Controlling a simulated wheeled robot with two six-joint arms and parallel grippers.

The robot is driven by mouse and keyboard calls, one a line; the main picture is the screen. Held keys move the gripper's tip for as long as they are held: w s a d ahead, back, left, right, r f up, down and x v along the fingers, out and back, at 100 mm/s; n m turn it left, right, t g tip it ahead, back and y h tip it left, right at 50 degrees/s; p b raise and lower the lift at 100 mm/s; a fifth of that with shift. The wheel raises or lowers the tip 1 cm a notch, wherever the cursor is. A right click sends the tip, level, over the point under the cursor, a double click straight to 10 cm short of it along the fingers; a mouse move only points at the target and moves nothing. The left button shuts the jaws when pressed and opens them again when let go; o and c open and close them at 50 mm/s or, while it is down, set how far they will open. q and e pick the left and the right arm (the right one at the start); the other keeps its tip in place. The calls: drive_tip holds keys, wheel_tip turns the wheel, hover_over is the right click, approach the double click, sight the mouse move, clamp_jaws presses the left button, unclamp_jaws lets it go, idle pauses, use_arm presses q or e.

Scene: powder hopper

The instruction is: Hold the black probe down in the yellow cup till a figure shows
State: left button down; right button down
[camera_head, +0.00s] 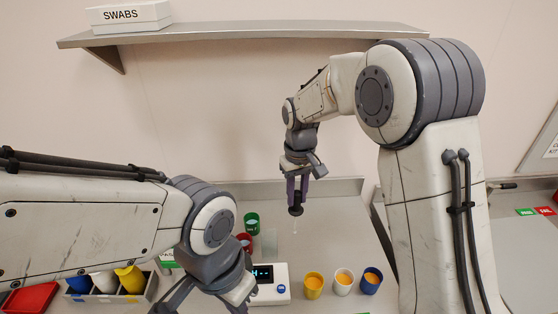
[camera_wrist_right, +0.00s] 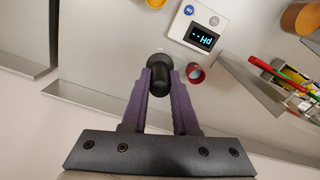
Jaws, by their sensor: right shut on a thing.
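My right gripper (camera_head: 297,192) is shut on the black probe (camera_head: 295,209), which hangs upright with its thin pale tip pointing down. In the right wrist view the probe's black body (camera_wrist_right: 158,76) sits between the purple fingers. The yellow cup (camera_head: 313,288), with orange liquid in it, stands on the bench nearer me, and the probe is above and behind it, apart from it. The white meter (camera_head: 268,286) stands left of the cup; in the wrist view its display (camera_wrist_right: 202,38) reads pH with dashes. My left gripper (camera_head: 208,302) is low at the front, partly cut off by the picture edge.
A white cup (camera_head: 343,284) and a blue cup (camera_head: 371,283) stand right of the yellow one. A green container (camera_head: 252,222) and a red one (camera_head: 244,240) stand behind the meter. Squeeze bottles sit in a rack (camera_head: 152,287) at left. A shelf (camera_head: 240,33) hangs above.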

drive_tip(key=s+d+f, duration=0.5)
drive_tip(key=s+f, duration=0.2)
drive_tip(key=s, duration=0.2)
wheel_tip(320, 180, down, 8)
drive_tip(key=b, duration=0.6)
drive_tip(key=shift+s, duration=0.2)
idle(3.2)
wheel_tip(320, 180, up, 8)
drive_tip(key=p, duration=0.7)
